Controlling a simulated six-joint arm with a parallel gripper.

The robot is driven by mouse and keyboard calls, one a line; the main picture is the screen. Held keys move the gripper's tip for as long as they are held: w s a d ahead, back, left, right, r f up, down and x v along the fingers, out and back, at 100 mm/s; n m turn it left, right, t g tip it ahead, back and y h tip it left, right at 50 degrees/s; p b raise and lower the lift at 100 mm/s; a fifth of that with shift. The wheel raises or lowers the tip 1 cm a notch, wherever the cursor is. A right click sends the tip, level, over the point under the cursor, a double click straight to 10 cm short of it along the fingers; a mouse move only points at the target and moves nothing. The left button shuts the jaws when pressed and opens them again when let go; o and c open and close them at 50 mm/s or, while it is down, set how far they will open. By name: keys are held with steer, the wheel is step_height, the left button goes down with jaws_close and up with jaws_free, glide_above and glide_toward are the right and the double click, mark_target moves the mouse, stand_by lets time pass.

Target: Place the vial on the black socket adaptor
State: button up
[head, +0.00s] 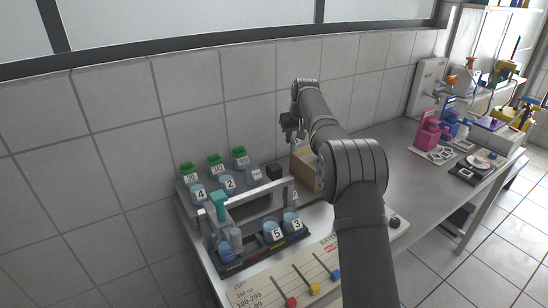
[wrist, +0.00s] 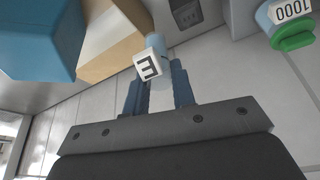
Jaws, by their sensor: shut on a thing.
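My gripper (head: 290,125) is raised near the tiled wall, above and behind the tan box. In the wrist view, the blue fingers of my gripper (wrist: 159,92) are shut on a small vial (wrist: 155,43) with a light blue body and a white label block. The mark on the label looks like a turned "E" or "3".
A slider panel (head: 285,285) lies in front. The bench at right is partly clear.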

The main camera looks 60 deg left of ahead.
steer(key=shift+s+a+f, duration=0.75)
steer(key=shift+a+f, duration=0.25)
steer(key=shift+f, duration=0.4)
steer(key=shift+s+a+f, duration=0.7)
steer(key=shift+a+f, duration=0.3)
steer(key=shift+f, duration=0.45)
steer(key=shift+s+a+f, duration=0.75)
steer(key=shift+a+f, duration=0.25)
steer(key=shift+f, duration=0.4)
steer(key=shift+f, duration=0.1)
steer(key=o, duration=1)
steer(key=shift+c, duration=0.2)
steer(key=shift+d+r, duration=0.15)
steer(key=shift+r, duration=0.35)
steer(key=v, duration=1.1)
